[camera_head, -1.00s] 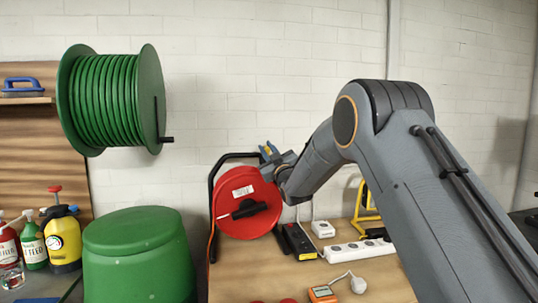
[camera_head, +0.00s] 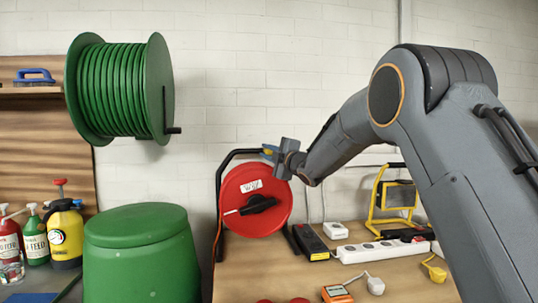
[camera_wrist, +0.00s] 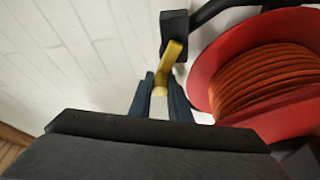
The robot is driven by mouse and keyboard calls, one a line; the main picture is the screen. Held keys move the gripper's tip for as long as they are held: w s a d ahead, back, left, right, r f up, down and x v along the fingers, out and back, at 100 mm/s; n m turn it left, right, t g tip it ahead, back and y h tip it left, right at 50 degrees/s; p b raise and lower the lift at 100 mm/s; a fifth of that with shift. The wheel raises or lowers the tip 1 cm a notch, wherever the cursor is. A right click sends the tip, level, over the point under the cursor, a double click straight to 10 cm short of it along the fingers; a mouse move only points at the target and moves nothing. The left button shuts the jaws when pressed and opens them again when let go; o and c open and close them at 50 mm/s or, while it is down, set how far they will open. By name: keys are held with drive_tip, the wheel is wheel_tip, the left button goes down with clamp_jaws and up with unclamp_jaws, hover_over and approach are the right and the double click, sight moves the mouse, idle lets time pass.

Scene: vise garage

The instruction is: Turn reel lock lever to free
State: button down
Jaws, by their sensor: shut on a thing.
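The red cable reel (camera_head: 277,210) stands upright in a black tube frame on the bench by the wall, with a black crank handle (camera_head: 258,204) on its face. Its wound orange cable (camera_wrist: 265,82) shows in the wrist view. The yellow lock lever (camera_wrist: 173,52) comes out of a black block on the frame. My gripper (camera_wrist: 161,92) is shut on the lever, with a dark finger on each side of it. In the head view my gripper (camera_head: 270,153) is at the reel's upper right edge, and only a little yellow shows there.
A green hose reel (camera_head: 120,88) hangs on the wall at left above a green barrel (camera_head: 140,255). A black box (camera_head: 311,241), a white power strip (camera_head: 383,250) and a yellow work lamp (camera_head: 393,195) stand right of the reel. Spray bottles (camera_head: 65,235) are at far left.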

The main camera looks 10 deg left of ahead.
drive_tip(key=shift+a+f+n, duration=0.1)
drive_tip(key=shift+f+n, duration=0.15)
drive_tip(key=shift+n, duration=0.55)
drive_tip(key=shift+f+g+b, duration=0.1)
drive_tip(key=shift+g+b, duration=0.2)
drive_tip(key=c, duration=1.6)
unclamp_jaws()
drive_tip(key=shift+c, duration=0.2)
drive_tip(key=b+v, duration=0.1)
drive_tip(key=v, duration=0.6)
drive_tip(key=shift+s+d, duration=0.2)
drive_tip(key=shift+s, duration=0.2)
